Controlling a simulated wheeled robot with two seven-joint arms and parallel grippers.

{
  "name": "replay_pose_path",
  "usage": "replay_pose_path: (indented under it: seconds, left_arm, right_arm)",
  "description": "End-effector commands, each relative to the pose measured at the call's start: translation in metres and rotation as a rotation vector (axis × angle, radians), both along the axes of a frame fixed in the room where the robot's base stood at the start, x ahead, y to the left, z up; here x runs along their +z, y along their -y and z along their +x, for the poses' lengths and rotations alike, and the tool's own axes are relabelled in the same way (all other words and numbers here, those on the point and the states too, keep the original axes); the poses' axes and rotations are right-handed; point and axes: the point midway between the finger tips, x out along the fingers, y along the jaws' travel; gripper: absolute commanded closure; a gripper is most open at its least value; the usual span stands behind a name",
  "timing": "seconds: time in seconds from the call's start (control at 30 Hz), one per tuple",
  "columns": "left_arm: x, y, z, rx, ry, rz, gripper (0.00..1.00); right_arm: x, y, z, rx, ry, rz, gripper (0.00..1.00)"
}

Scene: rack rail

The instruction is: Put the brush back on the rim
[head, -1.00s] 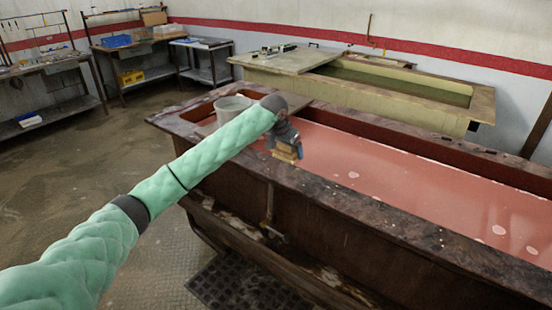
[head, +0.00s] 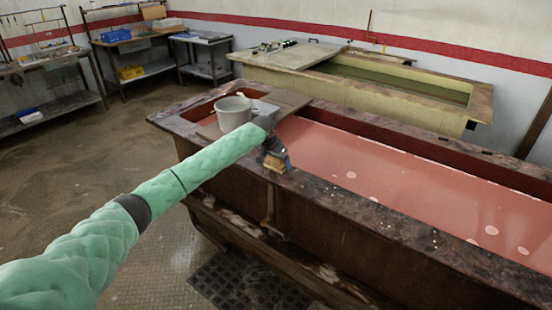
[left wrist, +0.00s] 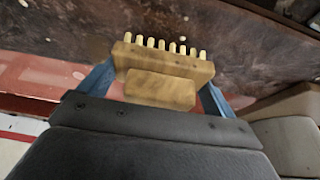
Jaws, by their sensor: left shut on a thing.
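The brush, a wooden block with a row of pale bristle tufts (left wrist: 165,62), is between the blue fingers of my left gripper (left wrist: 160,80) in the left wrist view. The gripper is shut on it. In the head view the brush (head: 277,164) shows at the end of my green left arm, over the near rim (head: 335,194) of the red-filled tank. The rim is dark, worn and stained. I cannot tell whether the brush touches the rim. My right gripper is not in view.
A grey bucket (head: 233,112) stands on a board across the tank's left end, close behind my left arm. The tank holds red liquid (head: 400,180) with pale floating spots. A second, pale tank (head: 400,92) stands behind. The floor at left is clear.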

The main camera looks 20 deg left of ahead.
Motion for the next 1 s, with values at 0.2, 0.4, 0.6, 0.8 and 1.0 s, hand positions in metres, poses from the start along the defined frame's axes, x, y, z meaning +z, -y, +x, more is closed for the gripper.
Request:
replay_pose_path:
  seconds: [0.2,0.4,0.6,0.8,1.0]
  left_arm:
    - [-0.001,0.0,0.0,0.0,0.001,0.0,0.31]
    - [-0.004,0.0,0.0,0.0,0.001,0.0,0.31]
    - [-0.004,0.0,0.0,0.0,0.001,0.0,0.0]
    - [0.001,0.0,-0.001,0.0,0.001,0.0,0.0]
    - [0.026,-0.004,-0.011,0.0,0.004,-0.001,0.0]
  right_arm:
    - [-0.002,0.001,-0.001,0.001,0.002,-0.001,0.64]
    - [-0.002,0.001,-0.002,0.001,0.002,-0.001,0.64]
    - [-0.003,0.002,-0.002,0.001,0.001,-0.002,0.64]
    - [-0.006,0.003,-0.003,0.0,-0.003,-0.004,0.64]
    - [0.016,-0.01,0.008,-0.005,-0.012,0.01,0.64]
